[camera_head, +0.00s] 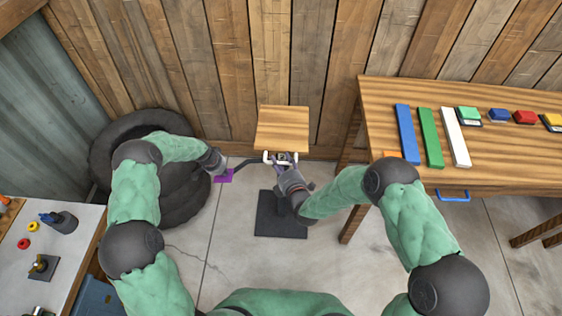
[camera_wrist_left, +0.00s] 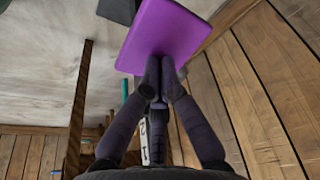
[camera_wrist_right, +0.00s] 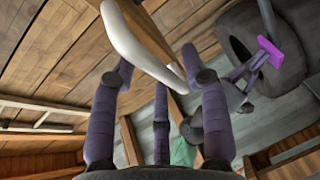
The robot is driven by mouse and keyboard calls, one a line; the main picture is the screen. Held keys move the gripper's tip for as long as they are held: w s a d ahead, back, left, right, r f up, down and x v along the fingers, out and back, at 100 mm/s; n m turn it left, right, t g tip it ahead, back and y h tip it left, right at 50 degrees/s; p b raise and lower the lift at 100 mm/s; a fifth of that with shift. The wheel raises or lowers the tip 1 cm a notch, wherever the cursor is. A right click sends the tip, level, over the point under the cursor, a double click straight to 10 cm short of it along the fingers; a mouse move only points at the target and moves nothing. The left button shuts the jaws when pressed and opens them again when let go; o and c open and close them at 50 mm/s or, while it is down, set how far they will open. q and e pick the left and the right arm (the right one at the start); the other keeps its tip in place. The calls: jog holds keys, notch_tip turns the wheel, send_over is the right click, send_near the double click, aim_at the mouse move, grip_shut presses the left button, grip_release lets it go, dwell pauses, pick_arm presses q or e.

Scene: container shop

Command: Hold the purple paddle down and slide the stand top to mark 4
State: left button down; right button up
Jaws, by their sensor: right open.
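The purple paddle (camera_head: 224,178) is on a dark lever beside the stand; it also shows in the left wrist view (camera_wrist_left: 165,32). My left gripper (camera_head: 216,166) has its fingertips together against the paddle's flat face, apparently touching it. The wooden stand top (camera_head: 283,128) has a white handle (camera_wrist_right: 138,48) on its near edge. My right gripper (camera_head: 279,166) is open at this handle, fingers on either side; a firm grip is not visible. A white scale with digits 1 and 2 (camera_wrist_left: 146,142) shows behind my left fingers. Mark 4 cannot be made out.
The stand's dark base (camera_head: 280,215) is on the concrete floor. A black tyre (camera_head: 185,200) lies left, close to my left arm. A wooden table (camera_head: 500,155) with coloured bars stands right. A white bench (camera_head: 60,255) is at lower left. The plank wall is behind.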

pick_arm(q)
jog(key=shift+s+d+f, duration=0.1)
pick_arm(e)
jog(key=shift+w+a+f, duration=0.1)
jog(key=shift+w+a, duration=0.05)
jog(key=shift+w, duration=0.15)
jog(key=shift+c, duration=0.3)
grip_shut()
notch_tip(320, 180, up, 12)
jog(key=shift+o, duration=0.3)
grip_release()
jog(key=shift+s, duration=0.15)
jog(key=v, duration=1.1)
jog(key=shift+s+d, duration=0.25)
jog(key=shift+s, duration=0.1)
